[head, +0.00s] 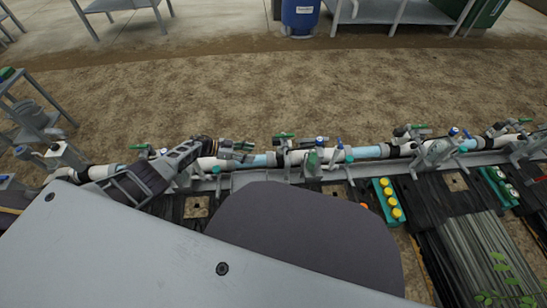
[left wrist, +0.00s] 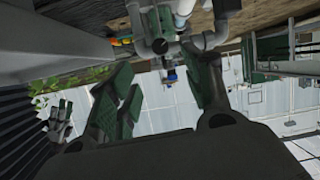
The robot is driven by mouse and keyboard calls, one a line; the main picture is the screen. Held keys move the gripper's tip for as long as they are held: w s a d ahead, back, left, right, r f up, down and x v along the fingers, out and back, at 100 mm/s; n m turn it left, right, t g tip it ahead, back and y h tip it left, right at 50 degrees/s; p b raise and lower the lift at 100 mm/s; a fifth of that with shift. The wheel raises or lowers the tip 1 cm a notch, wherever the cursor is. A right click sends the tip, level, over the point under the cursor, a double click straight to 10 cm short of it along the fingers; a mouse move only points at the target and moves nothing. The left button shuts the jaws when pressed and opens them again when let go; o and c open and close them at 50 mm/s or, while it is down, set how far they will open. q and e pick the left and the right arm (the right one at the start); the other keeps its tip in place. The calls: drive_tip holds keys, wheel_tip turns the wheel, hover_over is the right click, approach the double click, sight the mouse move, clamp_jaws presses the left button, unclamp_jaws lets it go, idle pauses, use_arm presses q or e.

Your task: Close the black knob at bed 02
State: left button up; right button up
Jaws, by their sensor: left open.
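My left gripper (head: 224,148) reaches over the pipe line (head: 258,160) from the left in the head view. In the left wrist view the left gripper (left wrist: 163,72) has its two dark fingers well apart, with nothing held between them. Grey pipe fittings (left wrist: 183,42) lie just beyond the fingertips there. Valves with green handles (head: 283,135) and blue caps (head: 320,140) stand along the pipe, to the right of the gripper. My right gripper cannot be made out.
Green blocks with yellow caps (head: 388,198) and black strips (head: 470,255) lie in front of the pipe at right. A metal stand (head: 35,115) is at left. A blue drum (head: 300,18) stands far back. Bare soil (head: 300,85) behind the pipe is clear.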

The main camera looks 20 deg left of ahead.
use_arm(q)
drive_tip(key=b, duration=0.3)
approach(278, 156)
drive_tip(key=w+d+f, duration=0.2)
drive_tip(key=d+f, duration=0.1)
drive_tip(key=shift+b+x, duration=1.05)
drive_tip(key=shift+x, duration=0.95)
use_arm(e)
drive_tip(key=shift+t+y, duration=0.3)
drive_tip(key=shift+y, duration=0.1)
drive_tip(key=shift+w+a+f, duration=0.1)
drive_tip(key=shift+a+f, duration=0.05)
drive_tip(key=shift+f, duration=0.65)
drive_tip(key=shift+w+a+f, duration=0.1)
drive_tip(key=shift+a+f, duration=0.1)
drive_tip(key=shift+f, duration=0.55)
drive_tip(key=shift+w+a+f, duration=0.1)
drive_tip(key=shift+a+f, duration=0.05)
drive_tip(key=shift+f, duration=0.65)
use_arm(q)
drive_tip(key=shift+w, duration=0.1)
use_arm(e)
drive_tip(key=shift+r, duration=0.1)
use_arm(q)
drive_tip(key=c, duration=1)
